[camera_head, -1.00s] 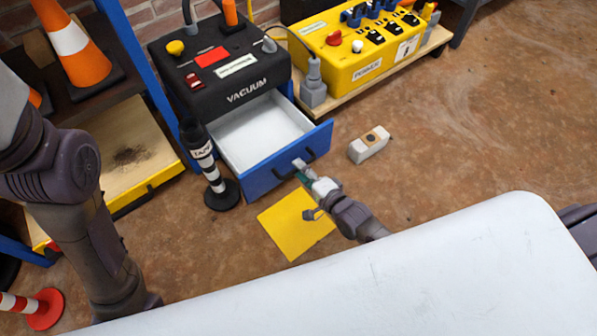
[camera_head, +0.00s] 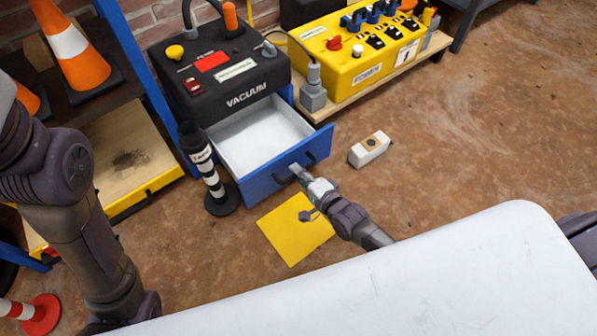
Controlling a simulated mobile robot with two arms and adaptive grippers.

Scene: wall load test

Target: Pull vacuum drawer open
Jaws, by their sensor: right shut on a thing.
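The blue vacuum drawer (camera_head: 262,182) stands open below the black vacuum unit (camera_head: 222,82), and its pale, empty inside shows. A dark handle (camera_head: 311,157) is on its front panel. My right gripper (camera_head: 297,171) is at the middle of that handle and shut on it; the fingers hide the middle part of the handle. The right forearm runs down to the right from there. My left arm is at the left edge, and its gripper is not in view.
A black and white striped post (camera_head: 213,178) stands close to the drawer's left side. A yellow sheet (camera_head: 294,232) lies on the floor below the drawer front. A small pale block (camera_head: 369,149) lies to the right. A yellow power box (camera_head: 360,48) is at the back. The floor at right is clear.

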